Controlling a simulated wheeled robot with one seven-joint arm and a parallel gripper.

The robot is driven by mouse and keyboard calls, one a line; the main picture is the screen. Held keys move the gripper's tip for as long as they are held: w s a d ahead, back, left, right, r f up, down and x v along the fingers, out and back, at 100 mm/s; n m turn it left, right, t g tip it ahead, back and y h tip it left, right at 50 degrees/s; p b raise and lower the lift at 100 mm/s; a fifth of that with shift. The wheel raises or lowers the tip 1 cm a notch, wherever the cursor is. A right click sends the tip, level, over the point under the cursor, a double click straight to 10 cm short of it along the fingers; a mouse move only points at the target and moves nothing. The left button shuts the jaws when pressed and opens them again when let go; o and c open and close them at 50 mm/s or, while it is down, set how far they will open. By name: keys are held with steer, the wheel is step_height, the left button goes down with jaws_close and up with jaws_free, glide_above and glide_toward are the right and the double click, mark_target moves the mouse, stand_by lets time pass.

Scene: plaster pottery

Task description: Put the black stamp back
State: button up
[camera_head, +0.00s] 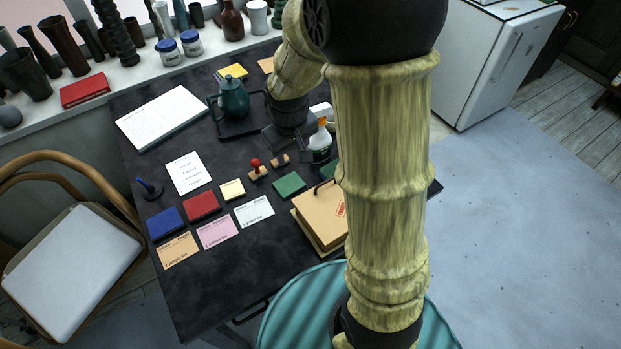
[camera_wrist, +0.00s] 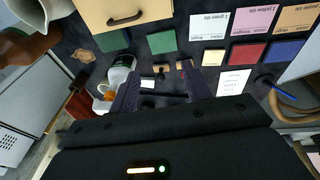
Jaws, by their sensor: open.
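The black stamp (camera_head: 280,159), small with a wooden base and a dark handle, stands on the dark table beside a red-knobbed stamp (camera_head: 257,170). In the wrist view the black stamp (camera_wrist: 160,69) shows just beyond the gap between the fingers, near the picture's middle. My gripper (camera_head: 292,138) is open and empty. It points down over the table, behind the black stamp in the head view. In the wrist view the two dark fingers of my gripper (camera_wrist: 163,94) stand wide apart. Its exact height above the table is unclear.
A spray bottle (camera_head: 319,146) stands close to the right of my gripper. A green teapot (camera_head: 233,98) sits on a tray to its left. Green (camera_head: 289,185), red (camera_head: 202,205) and blue (camera_head: 165,222) pads, cards and a wooden box (camera_head: 320,215) lie in front.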

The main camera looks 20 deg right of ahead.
steer(key=s+r+m, duration=0.1)
steer(key=s+m, duration=0.2)
steer(key=s, duration=0.7)
steer(key=shift+s+d+r+t+y, duration=0.2)
steer(key=shift+s+d+t+y, duration=0.1)
steer(key=shift+s, duration=0.1)
steer(key=p+v, duration=0.2)
steer(key=shift+w+r+p, duration=0.2)
steer(key=shift+r+p, duration=0.15)
steer(key=shift+r, duration=0.05)
